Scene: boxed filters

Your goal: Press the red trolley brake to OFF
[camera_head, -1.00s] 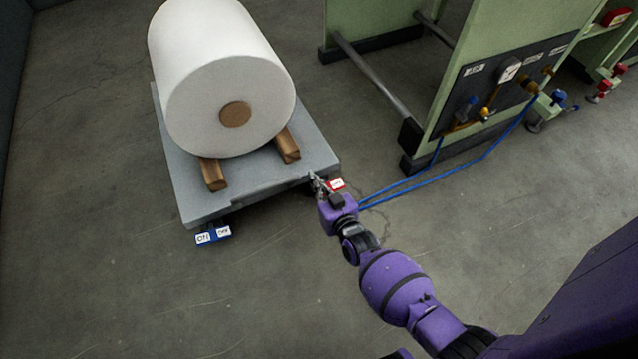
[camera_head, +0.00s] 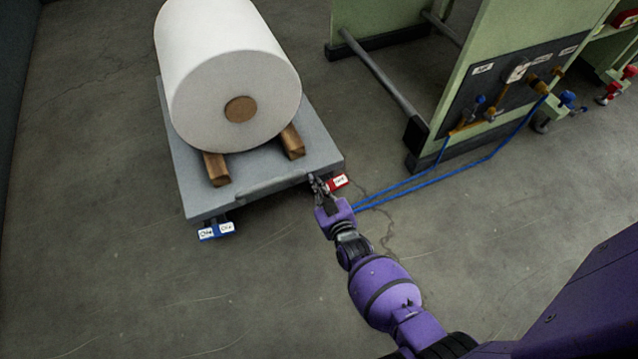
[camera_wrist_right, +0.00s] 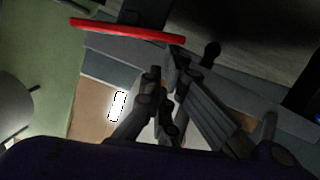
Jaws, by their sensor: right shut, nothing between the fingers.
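The red brake pedal (camera_head: 338,182) with a white label sticks out under the front right corner of the grey trolley (camera_head: 255,187). The label text is too small to read surely. My right gripper (camera_head: 316,181) is shut and empty at the trolley's front edge, just left of the red pedal and partly covering its left side. In the right wrist view the red pedal (camera_wrist_right: 125,30) shows edge-on as a thin bar, with the gripper fingers (camera_wrist_right: 166,75) near its right end. I cannot tell whether they touch. My left gripper is not in view.
A large white roll (camera_head: 235,85) rests on wooden blocks on the trolley. A blue pedal (camera_head: 216,231) with two white labels is at the front left. Blue hoses (camera_head: 430,177) run from the green machine (camera_head: 500,70). The floor in front is clear.

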